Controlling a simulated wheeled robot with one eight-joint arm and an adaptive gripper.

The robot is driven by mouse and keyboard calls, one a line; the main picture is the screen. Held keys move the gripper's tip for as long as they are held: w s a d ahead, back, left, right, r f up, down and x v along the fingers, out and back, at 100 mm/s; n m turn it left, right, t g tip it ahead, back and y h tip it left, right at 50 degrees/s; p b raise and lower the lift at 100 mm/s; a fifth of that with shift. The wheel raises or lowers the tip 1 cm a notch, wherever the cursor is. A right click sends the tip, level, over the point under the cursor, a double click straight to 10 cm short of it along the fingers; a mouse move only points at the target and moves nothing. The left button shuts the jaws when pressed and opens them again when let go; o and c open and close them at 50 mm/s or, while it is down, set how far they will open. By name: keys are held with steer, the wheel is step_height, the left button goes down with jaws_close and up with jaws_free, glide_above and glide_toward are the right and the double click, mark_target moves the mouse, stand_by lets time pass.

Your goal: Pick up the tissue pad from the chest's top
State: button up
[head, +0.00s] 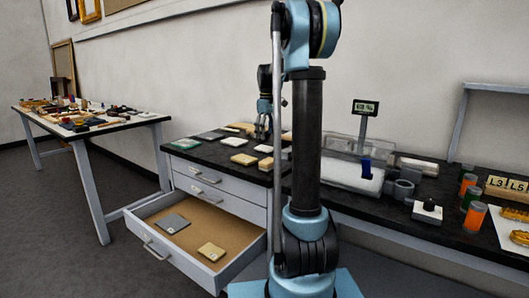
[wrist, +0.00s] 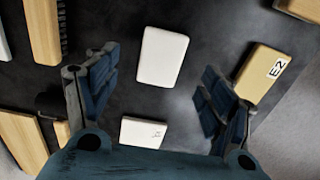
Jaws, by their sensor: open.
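A plain white rectangular pad (wrist: 162,56), which looks like the tissue pad, lies flat on the dark chest top (wrist: 205,30). My gripper (wrist: 157,78) is open above the chest top, with the pad in the gap between its fingers in the picture. The fingers do not visibly touch it. A second white block (wrist: 143,131) with small dark writing lies nearer the palm, partly hidden by it. In the head view my gripper (head: 263,132) points down over the chest (head: 225,190) among several pale pads; I cannot tell which is the same one there.
A tan block marked E2 (wrist: 263,74) lies beside the right finger. A wooden brush (wrist: 42,30) and tan blocks (wrist: 20,140) lie left. The chest's lower drawer (head: 190,236) is open, holding a grey pad and a tan one. A clear-sided box (head: 350,170) stands right.

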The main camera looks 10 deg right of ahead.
mark_target(267, 147)
steer(key=shift+s+f, duration=0.15)
steer(key=shift+f, duration=1.35)
steer(key=shift+s+f, duration=0.1)
steer(key=shift+f, duration=1.4)
steer(key=c, duration=0.8)
